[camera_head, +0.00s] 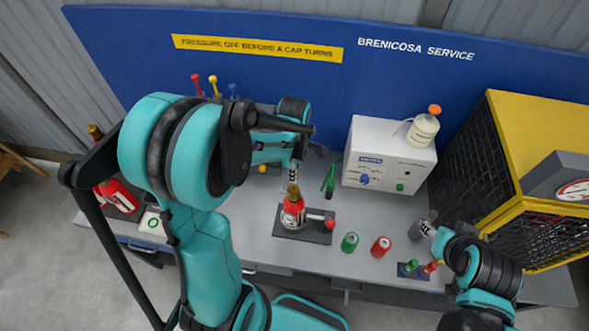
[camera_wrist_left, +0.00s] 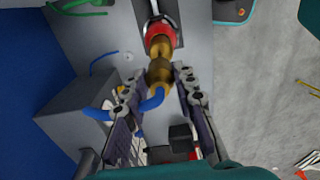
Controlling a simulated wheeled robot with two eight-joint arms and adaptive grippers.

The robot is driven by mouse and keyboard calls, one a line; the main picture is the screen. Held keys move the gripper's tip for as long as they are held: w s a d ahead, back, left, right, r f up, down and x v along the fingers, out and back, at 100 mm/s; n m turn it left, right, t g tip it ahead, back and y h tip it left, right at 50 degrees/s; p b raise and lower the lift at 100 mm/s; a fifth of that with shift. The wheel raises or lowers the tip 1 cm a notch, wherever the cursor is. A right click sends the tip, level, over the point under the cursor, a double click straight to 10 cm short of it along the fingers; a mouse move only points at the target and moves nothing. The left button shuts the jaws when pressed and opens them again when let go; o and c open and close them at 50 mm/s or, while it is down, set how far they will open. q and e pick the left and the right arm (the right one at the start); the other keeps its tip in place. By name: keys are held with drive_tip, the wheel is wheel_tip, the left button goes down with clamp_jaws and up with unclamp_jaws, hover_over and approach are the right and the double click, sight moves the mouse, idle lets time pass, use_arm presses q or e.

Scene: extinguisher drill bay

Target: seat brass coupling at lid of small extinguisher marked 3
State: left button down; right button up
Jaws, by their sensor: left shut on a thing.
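The small red extinguisher (camera_head: 293,213) stands upright on a dark plate on the bench; I cannot read a number on it. In the left wrist view its red top (camera_wrist_left: 161,27) and brass neck (camera_wrist_left: 159,46) show near the upper middle. My left gripper (camera_head: 294,172) is just above the extinguisher. It is shut on the brass coupling (camera_wrist_left: 159,73), which has a blue hose (camera_wrist_left: 150,104) on it. The coupling lines up with the brass neck; I cannot tell whether they touch. My right gripper (camera_head: 428,228) is low at the right, its jaws unclear.
A green can (camera_head: 349,242) and a red can (camera_head: 381,246) stand right of the extinguisher. A red-knobbed lever (camera_head: 329,224) sticks out beside it. A white box (camera_head: 388,160) stands behind, and a yellow-topped cage (camera_head: 540,150) at the right. A larger red extinguisher (camera_head: 119,193) is at the left.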

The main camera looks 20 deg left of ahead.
sight(294, 186)
use_arm(q)
drive_tip(key=shift+f, duration=0.1)
drive_tip(key=shift+s+f+b, duration=0.15)
drive_tip(key=shift+f+b, duration=0.5)
drive_tip(key=shift+f, duration=0.35)
drive_tip(key=shift+f+b, duration=0.95)
drive_tip(key=shift+f, duration=0.6)
drive_tip(key=shift+f+b, duration=0.4)
drive_tip(key=shift+b, duration=0.15)
drive_tip(key=c, duration=1.1)
unclamp_jaws()
drive_tip(key=shift+c, duration=0.2)
